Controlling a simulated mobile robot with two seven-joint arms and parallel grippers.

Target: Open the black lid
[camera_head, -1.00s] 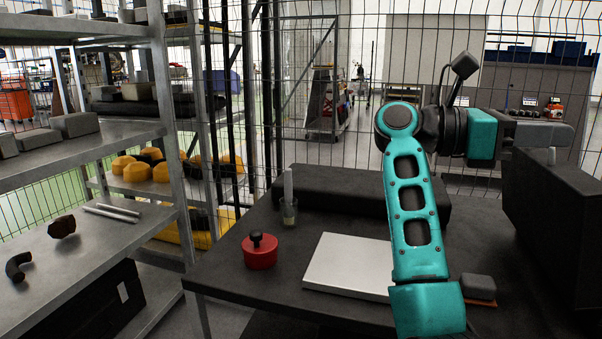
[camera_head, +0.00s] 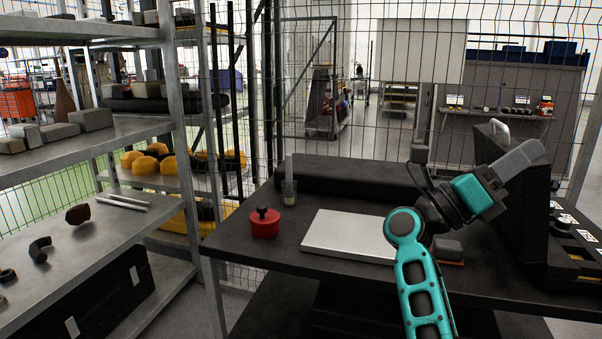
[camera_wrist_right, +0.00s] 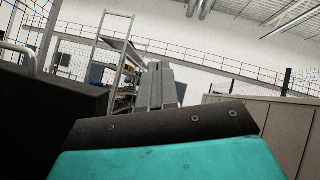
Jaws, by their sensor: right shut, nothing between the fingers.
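The black lid (camera_head: 520,215) stands raised at the right end of the dark table, with a pale handle (camera_head: 498,130) on its upper edge. The lid also shows at the left in the right wrist view (camera_wrist_right: 45,120). To its right is an open black case section (camera_head: 575,250) with white labels. My right gripper (camera_head: 533,152) is shut and empty. It overlaps the upper part of the lid in the head view; whether it touches cannot be told. Its grey fingers show in the right wrist view (camera_wrist_right: 156,82). My left gripper is not in view.
A silver flat box (camera_head: 345,235), a red lidded pot (camera_head: 264,223) and a cup (camera_head: 289,190) stand on the table (camera_head: 290,260). A long black block (camera_head: 350,180) lies along its back. Metal shelves (camera_head: 110,230) stand left; wire fencing is behind.

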